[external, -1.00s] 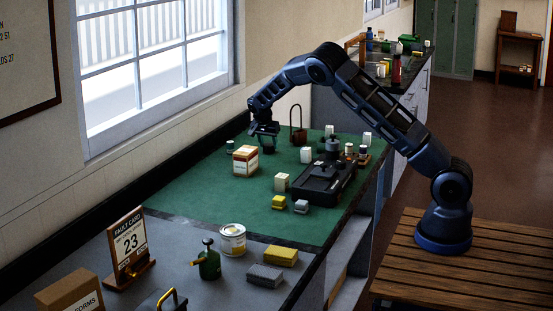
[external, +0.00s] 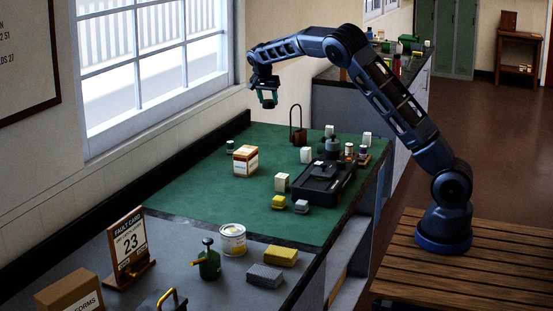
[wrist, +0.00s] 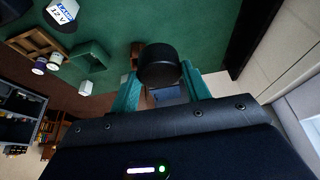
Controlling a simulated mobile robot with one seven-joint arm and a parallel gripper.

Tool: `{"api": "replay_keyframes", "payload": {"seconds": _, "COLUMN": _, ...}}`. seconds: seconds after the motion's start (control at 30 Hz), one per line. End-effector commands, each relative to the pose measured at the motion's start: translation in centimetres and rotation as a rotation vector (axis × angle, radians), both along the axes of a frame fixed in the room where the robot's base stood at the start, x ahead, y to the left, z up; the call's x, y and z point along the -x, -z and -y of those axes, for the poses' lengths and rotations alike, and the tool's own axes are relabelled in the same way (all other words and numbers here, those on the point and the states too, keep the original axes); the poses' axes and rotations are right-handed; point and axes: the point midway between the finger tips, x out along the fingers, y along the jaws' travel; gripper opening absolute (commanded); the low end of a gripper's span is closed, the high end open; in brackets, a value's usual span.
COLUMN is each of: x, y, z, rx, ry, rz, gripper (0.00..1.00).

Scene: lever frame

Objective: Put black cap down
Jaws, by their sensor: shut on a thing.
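The black cap (wrist: 158,66) is a round dark piece between the two green fingertips of my gripper (wrist: 161,88) in the wrist view. My gripper is shut on it. In the external view my gripper (external: 263,92) hangs high above the far left part of the green mat (external: 215,193), in front of the wall beside the window. The cap shows there as a small dark shape (external: 268,103) under the fingers, clear of the mat.
The mat's left part is mostly clear.

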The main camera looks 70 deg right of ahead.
Motion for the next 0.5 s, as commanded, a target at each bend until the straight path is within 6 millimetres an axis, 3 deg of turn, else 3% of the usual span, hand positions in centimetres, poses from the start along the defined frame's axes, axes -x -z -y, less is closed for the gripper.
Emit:
{"api": "replay_keyframes", "payload": {"seconds": 0.13, "x": -0.2, "y": -0.4, "z": -0.6, "rx": -0.001, "ry": -0.002, "rz": -0.001, "gripper": 0.26}}
{"api": "replay_keyframes", "payload": {"seconds": 0.23, "x": -0.7, "y": -0.4, "z": -2.4, "rx": -0.003, "ry": -0.004, "rz": -0.001, "gripper": 0.26}}
{"api": "replay_keyframes", "payload": {"seconds": 0.37, "x": -1.7, "y": -0.4, "z": -6.8, "rx": -0.008, "ry": -0.008, "rz": 0.0, "gripper": 0.26}}
{"api": "replay_keyframes", "payload": {"seconds": 0.5, "x": -2.7, "y": -0.4, "z": -12.9, "rx": -0.013, "ry": -0.008, "rz": 0.0, "gripper": 0.26}}
